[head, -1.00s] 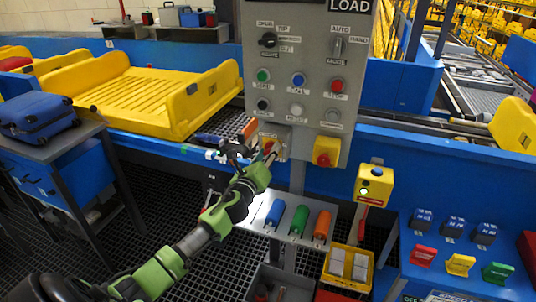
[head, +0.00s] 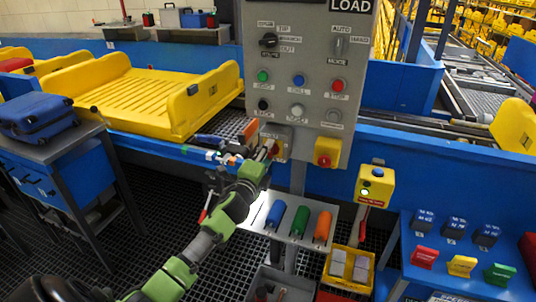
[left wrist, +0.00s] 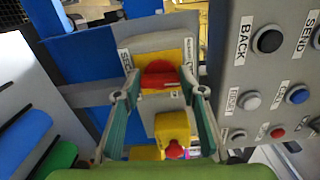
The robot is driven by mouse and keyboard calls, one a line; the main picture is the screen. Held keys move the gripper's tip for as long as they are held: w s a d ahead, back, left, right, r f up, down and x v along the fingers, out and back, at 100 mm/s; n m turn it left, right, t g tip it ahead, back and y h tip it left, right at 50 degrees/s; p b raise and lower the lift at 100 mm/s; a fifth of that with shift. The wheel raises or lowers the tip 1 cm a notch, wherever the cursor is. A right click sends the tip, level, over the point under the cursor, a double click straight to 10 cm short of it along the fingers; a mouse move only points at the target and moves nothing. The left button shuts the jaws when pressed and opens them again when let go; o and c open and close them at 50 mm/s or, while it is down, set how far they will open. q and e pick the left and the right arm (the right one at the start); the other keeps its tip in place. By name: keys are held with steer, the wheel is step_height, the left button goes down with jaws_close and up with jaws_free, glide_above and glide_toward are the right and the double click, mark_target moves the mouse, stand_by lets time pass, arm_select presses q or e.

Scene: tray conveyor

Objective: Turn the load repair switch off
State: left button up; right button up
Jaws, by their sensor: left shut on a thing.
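The load repair switch (head: 280,151) is a red rotary handle on a yellow plate at the lower left of the grey panel (head: 302,55). In the head view my gripper mostly covers it. In the left wrist view its red handle (left wrist: 158,75) shows between the fingers. My left gripper (head: 268,153) is at the switch, its fingers on both sides of the red handle and shut on it. The fingertips also show in the left wrist view (left wrist: 162,84). The handle's exact angle is hard to tell. My right gripper is not in view.
A yellow box with a red knob (head: 327,152) sits right of the switch on the panel. A yellow button box (head: 374,187) is lower right. A shelf (head: 263,213) with blue, green and orange handles lies below. A yellow tray (head: 134,92) is on the left.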

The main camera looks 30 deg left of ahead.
arm_select(q)
steer(key=shift+n, duration=0.6)
steer(key=o, duration=1.1)
steer(key=v, duration=1.2)
steer(key=shift+f, duration=0.1)
